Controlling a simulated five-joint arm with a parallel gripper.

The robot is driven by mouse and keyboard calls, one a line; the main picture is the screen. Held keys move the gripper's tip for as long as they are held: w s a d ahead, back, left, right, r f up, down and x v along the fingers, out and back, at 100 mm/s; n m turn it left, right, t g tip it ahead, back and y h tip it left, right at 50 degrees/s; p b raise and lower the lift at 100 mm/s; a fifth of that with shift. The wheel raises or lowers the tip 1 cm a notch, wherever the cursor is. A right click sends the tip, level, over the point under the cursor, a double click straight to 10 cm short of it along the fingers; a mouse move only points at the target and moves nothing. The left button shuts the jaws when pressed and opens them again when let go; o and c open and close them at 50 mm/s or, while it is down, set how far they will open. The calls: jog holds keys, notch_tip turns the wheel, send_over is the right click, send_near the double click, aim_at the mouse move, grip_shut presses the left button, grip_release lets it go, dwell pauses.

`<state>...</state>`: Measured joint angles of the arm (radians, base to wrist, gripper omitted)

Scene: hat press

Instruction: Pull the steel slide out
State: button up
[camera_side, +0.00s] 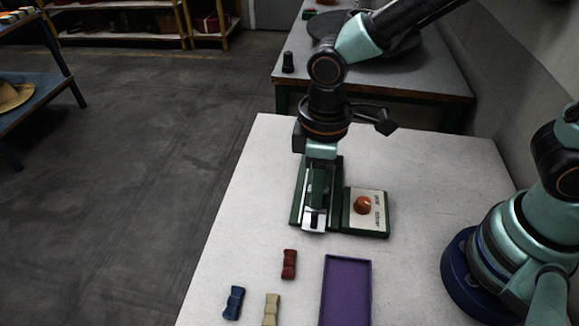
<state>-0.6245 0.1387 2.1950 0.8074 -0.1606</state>
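The green hat press (334,218) stands on the white table, with a control panel and an orange knob (363,205) at its right. The steel slide (314,220) shows as a bright metal piece at the near end of the press's left part. My gripper (318,172) points down over the far half of that part. Its fingers are small and dark against the press, so I cannot tell whether they are apart or touch the slide.
A purple tray (346,261) lies in front of the press. A red block (289,264), a blue block (234,302) and a beige block (271,308) lie to its left. The table's left part is clear. A second table (440,85) stands behind.

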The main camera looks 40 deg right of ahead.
jog(key=shift+r, duration=2)
jog(key=d+r+m+t, duration=0.2)
jog(key=d+r+m, duration=0.2)
jog(key=d, duration=0.6)
jog(key=w+d+r+m+t, duration=0.1)
jog(key=d+r+m+t, duration=0.2)
jog(key=d, duration=0.6)
notch_tip(320, 180, up, 3)
jog(key=shift+w+d+m+t, duration=0.2)
jog(key=shift+d+m+t, duration=0.15)
jog(key=shift+m, duration=0.65)
